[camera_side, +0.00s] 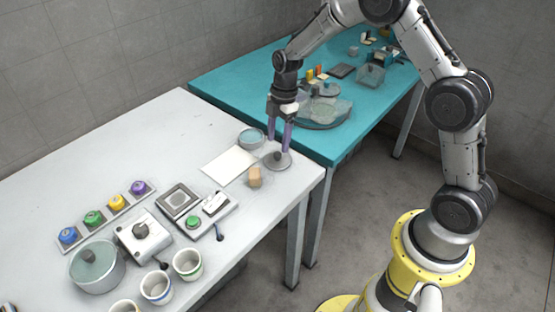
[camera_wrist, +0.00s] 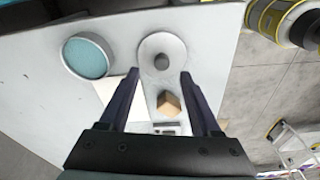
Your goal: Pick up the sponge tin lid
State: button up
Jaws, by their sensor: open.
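The sponge tin lid (camera_side: 277,162) is a round grey disc with a dark knob in its middle. It lies flat near the right end of the white table, and in the wrist view the lid (camera_wrist: 149,72) is ahead of the fingertips. My gripper (camera_side: 279,145) is open and empty, with its purple fingers pointing down just above the lid. In the wrist view my gripper (camera_wrist: 160,77) has the knob roughly centred between its fingertips; I cannot tell whether they touch the lid. The open round tin (camera_side: 251,139) with teal inside sits beside the lid.
A tan block (camera_side: 255,176) stands close to the lid, beside a white sheet (camera_side: 229,166). A switch panel (camera_side: 207,215), a pot (camera_side: 97,266) and several cups fill the front left. A teal table (camera_side: 232,83) with a turntable (camera_side: 324,113) adjoins behind.

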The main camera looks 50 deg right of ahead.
aim_at(277, 153)
notch_tip(277, 153, down, 4)
jog(key=shift+s+a+f, duration=0.1)
jog(key=shift+s+a, duration=0.05)
jog(key=shift+c, duration=0.2)
grip_shut()
